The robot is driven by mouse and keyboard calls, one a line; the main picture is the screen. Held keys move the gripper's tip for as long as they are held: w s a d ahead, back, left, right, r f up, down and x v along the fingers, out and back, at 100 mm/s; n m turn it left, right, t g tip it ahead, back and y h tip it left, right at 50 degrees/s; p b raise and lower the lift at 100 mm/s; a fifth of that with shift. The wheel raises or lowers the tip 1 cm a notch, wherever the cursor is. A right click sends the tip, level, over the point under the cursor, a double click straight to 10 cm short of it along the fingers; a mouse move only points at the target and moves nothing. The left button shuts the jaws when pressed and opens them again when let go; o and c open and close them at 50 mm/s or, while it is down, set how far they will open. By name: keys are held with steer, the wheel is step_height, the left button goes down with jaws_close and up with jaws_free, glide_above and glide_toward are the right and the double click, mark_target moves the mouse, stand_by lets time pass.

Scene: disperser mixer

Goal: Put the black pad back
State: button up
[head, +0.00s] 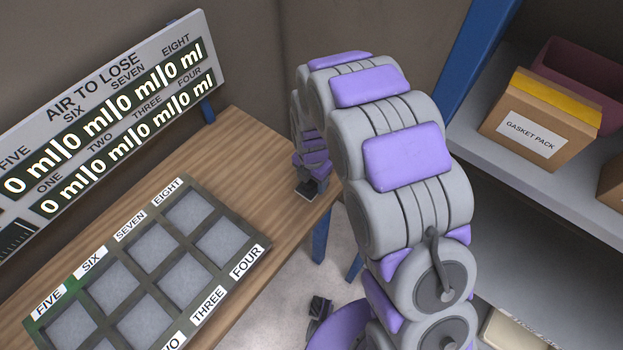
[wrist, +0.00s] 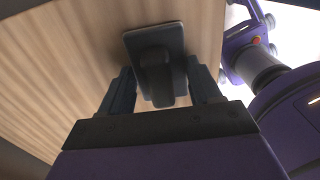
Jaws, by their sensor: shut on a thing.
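The black pad (wrist: 153,42) shows in the wrist view as a dark, squarish plate with a raised grip on it. My gripper (wrist: 166,88) is shut on this grip, one finger on each side. In the head view the small dark pad (head: 306,190) is at the end of my arm, over the right part of the wooden bench. My gripper (head: 311,181) is partly hidden there by its small size. I cannot tell whether the pad touches the bench top.
The wooden bench (head: 243,150) carries a dark-framed tray (head: 262,241) with several grey compartments labelled by number words. A display panel (head: 150,50) stands behind it. Shelves at right hold a gasket pack box (head: 527,140). Bare wood lies between tray and pad.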

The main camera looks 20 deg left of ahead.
steer(key=shift+f, duration=0.1)
steer(key=o, duration=1)
steer(key=shift+a, duration=0.15)
step_height(320, 180, up, 12)
steer(key=shift+r+p, duration=0.1)
steer(key=shift+p, duration=1)
